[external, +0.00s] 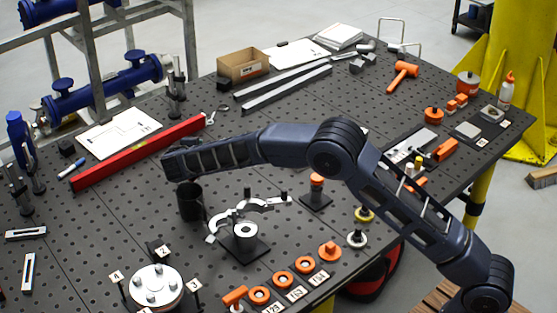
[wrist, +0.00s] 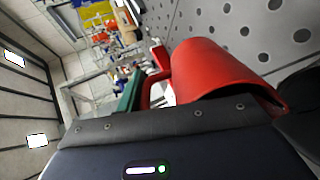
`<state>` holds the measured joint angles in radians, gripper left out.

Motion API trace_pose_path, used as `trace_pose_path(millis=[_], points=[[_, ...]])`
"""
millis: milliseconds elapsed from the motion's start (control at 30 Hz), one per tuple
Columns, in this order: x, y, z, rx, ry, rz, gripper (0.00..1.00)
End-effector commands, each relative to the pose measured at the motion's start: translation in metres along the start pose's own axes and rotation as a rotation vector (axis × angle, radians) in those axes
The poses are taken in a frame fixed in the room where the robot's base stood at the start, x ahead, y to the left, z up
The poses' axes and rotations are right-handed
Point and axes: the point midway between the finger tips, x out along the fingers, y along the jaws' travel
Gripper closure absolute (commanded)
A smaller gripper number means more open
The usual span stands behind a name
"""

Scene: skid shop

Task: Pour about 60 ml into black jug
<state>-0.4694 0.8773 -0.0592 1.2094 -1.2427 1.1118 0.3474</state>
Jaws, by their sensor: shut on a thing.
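A red jug (wrist: 215,75) fills much of the wrist view, with its handle at left and its open mouth towards the lower right. My gripper is shut on it; the fingers are mostly hidden in the wrist view. The black jug (external: 190,203) stands upright on the perforated table, just below the end of my arm (external: 182,162) in the external view. A dark shape (wrist: 302,115) at the right edge of the wrist view, close to the red jug's mouth, appears to be the black jug. The red jug is hidden in the external view, and no liquid shows.
A long red bar (external: 140,153) lies behind the arm's end. A silver clamp and round part on a black block (external: 240,246) stand right of the black jug. A flanged disc with bolts (external: 155,287) is in front. Orange knobs (external: 282,277) line the front edge.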

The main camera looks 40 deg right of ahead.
Motion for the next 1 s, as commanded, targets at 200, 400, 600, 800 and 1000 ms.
trace_pose_path(millis=[200,400,600,800,1000], points=[[-0.0016,0.0010,-0.0002,-0.001,0.000,0.016,0.97],[-0.0031,0.0016,-0.0002,0.000,0.000,0.032,0.97],[-0.0045,0.0028,-0.0001,0.000,-0.001,0.049,0.97],[-0.0061,0.0038,0.0002,0.000,-0.003,0.068,0.97],[-0.0077,0.0049,0.0001,0.000,-0.003,0.086,0.97]])
